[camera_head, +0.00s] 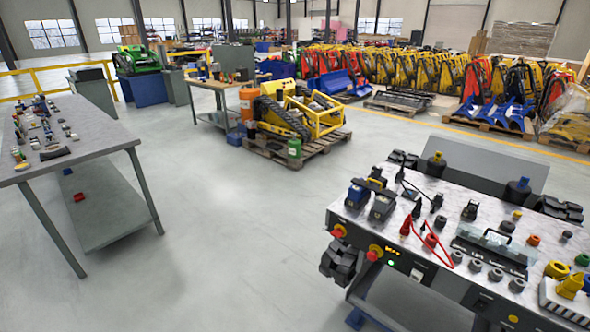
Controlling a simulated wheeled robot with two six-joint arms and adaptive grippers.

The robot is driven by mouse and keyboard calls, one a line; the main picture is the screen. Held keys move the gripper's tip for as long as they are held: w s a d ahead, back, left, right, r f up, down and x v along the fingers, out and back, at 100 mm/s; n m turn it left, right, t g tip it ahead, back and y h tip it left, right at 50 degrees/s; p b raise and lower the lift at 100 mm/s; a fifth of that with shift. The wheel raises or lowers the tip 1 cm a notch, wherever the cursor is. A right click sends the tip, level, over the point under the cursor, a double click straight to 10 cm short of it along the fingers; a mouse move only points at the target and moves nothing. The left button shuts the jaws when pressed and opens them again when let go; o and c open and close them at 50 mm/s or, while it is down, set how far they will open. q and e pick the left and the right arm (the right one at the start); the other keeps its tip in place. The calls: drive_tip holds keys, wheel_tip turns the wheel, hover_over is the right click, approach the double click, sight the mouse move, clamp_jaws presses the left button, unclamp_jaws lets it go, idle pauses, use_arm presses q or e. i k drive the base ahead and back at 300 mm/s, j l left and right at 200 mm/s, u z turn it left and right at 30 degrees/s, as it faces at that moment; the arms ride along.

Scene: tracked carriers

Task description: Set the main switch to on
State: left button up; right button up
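A bench-like unit with a metal top and a dark front panel (446,276) stands at the lower right. On its front are two red knobs on yellow bases, a left one (338,231) and a right one (375,253). A small green light (391,263) shows beside the right knob, with a white label (416,274) further right. A dark switch-like part (483,303) sits further right on the front. I cannot tell which of these is the main switch, or its setting. Neither of my grippers is in view.
The unit's top holds blue-and-black batteries (383,206), a red cable (428,246) and several knobs. Black lumpy parts (338,263) jut out at its left corner. A grey table (95,140) with small parts stands left. A pallet (290,150) holds a yellow machine. The middle floor is clear.

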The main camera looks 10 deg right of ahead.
sight(337, 234)
drive_tip(key=i+j+z, duration=0.1)
drive_tip(key=z, duration=0.25)
drive_tip(key=j+z, duration=0.1)
drive_tip(key=z, duration=0.25)
drive_tip(key=i+j+z, duration=0.1)
drive_tip(key=z, duration=0.25)
drive_tip(key=i+j+z, duration=0.2)
drive_tip(key=j, duration=0.75)
drive_tip(key=i+j+z, duration=0.25)
drive_tip(key=j, duration=0.7)
drive_tip(key=j+z, duration=0.2)
drive_tip(key=j, duration=0.75)
